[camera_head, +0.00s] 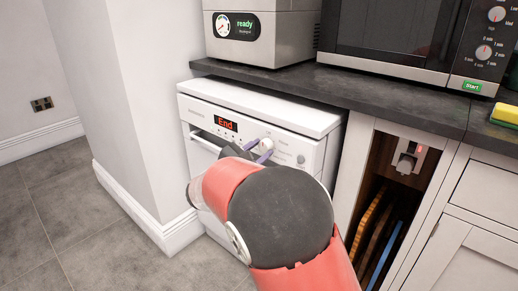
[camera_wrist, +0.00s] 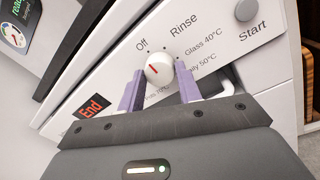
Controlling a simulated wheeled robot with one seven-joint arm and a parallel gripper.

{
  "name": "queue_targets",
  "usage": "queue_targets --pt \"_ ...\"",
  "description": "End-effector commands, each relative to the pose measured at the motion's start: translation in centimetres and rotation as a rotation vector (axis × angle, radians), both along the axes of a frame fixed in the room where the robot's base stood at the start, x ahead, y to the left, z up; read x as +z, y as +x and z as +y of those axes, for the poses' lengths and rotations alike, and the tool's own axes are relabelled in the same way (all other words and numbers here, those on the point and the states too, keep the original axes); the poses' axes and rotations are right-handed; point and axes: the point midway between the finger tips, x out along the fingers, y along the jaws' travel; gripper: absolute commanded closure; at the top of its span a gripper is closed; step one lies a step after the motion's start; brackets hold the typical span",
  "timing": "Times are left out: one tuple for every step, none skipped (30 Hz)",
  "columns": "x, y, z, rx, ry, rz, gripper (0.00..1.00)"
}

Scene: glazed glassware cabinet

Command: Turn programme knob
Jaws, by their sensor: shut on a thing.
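The programme knob (camera_wrist: 160,65) is a white round knob with a red mark on the white dishwasher (camera_head: 258,121)'s front panel. In the wrist view the labels Off, Rinse, Glass 40°C and others ring it, and the red mark lies on the left part of its face. My gripper (camera_wrist: 161,73) has its two purple fingers on either side of the knob, shut on it. In the head view the knob (camera_head: 266,144) shows beside the purple fingertips, and my arm hides much of the dishwasher door. The display (camera_head: 226,123) reads "End" in red.
A separate Start button (camera_wrist: 246,10) is to the right of the knob. A dark worktop (camera_head: 380,97) above carries a machine reading "ready" (camera_head: 262,27) and a microwave (camera_head: 395,35). An open niche with boards (camera_head: 376,230) is at right. Grey floor is clear at left.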

Motion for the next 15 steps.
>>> queue_targets --pt "-0.06 0.01 0.1 0.003 -0.003 0.003 0.88" --pt "-0.07 0.01 0.1 0.002 -0.004 0.004 0.88" --pt "-0.08 0.01 0.1 0.002 -0.004 0.004 0.88" --pt "-0.08 0.01 0.1 0.002 -0.004 0.004 0.88" --pt "-0.08 0.01 0.1 0.002 -0.004 0.004 0.88" --pt "-0.09 0.0 0.09 0.002 -0.004 0.004 0.88" --pt "-0.09 0.0 0.09 0.002 -0.004 0.004 0.88" --pt "-0.09 0.0 0.09 0.002 -0.004 0.004 0.88" --pt "-0.09 0.0 0.09 0.002 -0.004 0.004 0.88" --pt "-0.09 0.0 0.09 0.002 -0.004 0.004 0.89" --pt "-0.1 0.01 0.09 0.002 -0.004 0.004 0.63" --pt "-0.09 0.0 0.09 0.002 -0.004 0.004 0.58" --pt "-0.09 0.0 0.08 0.002 -0.004 0.004 0.54" --pt "-0.08 0.0 0.07 0.003 -0.003 0.003 0.5" --pt "-0.07 0.0 0.07 0.003 -0.003 0.003 0.45"
